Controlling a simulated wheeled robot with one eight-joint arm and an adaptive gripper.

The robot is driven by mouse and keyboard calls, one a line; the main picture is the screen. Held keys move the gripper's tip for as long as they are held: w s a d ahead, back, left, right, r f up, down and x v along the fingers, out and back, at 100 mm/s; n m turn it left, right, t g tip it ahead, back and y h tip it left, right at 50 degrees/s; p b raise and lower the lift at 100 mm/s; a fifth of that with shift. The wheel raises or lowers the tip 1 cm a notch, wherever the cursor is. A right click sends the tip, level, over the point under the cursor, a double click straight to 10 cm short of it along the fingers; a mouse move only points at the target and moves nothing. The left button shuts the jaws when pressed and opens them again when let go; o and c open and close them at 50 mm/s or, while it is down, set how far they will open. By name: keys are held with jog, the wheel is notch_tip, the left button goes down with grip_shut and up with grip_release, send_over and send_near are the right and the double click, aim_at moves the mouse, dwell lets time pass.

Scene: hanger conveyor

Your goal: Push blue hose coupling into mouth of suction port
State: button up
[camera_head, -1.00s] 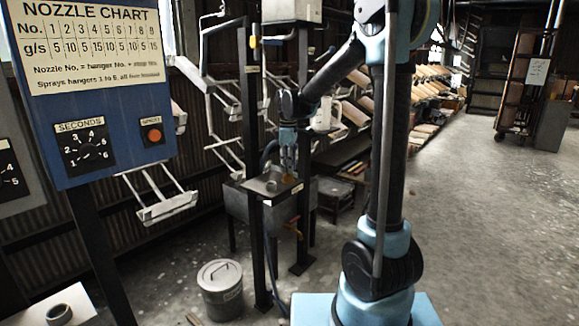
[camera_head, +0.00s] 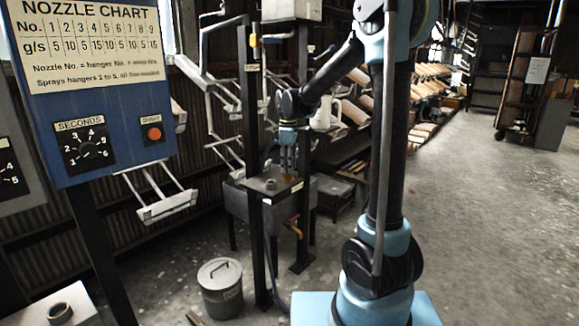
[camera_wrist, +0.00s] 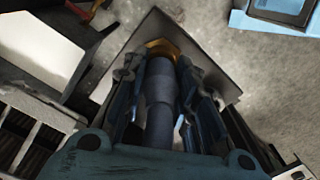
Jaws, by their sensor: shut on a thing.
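My gripper (camera_wrist: 160,100) is shut on the blue hose coupling (camera_wrist: 158,90), a dark blue-grey stepped cylinder between its fingers in the wrist view. I take the ring for the suction port's mouth, but cannot tell how deep the coupling sits. In the head view my gripper (camera_head: 288,165) points straight down over the right part of the metal stand's top, with the brass (camera_head: 287,178) just under the fingertips. The coupling is mostly hidden there by the fingers.
A dark upright post (camera_head: 252,130) stands close left of my gripper. A small round fitting (camera_head: 270,184) is on the stand top. A red-handled valve (camera_head: 294,222) hangs at the stand's front. A lidded bin (camera_head: 220,287) and a blue control panel (camera_head: 95,100) are left. Open floor lies right.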

jog(key=shift+f, duration=0.4)
jog(key=o, duration=0.8)
jog(key=shift+c, duration=0.2)
jog(key=o, duration=0.6)
jog(key=shift+c, duration=0.2)
notch_tip(320, 180, up, 12)
jog(key=shift+w+f, duration=0.1)
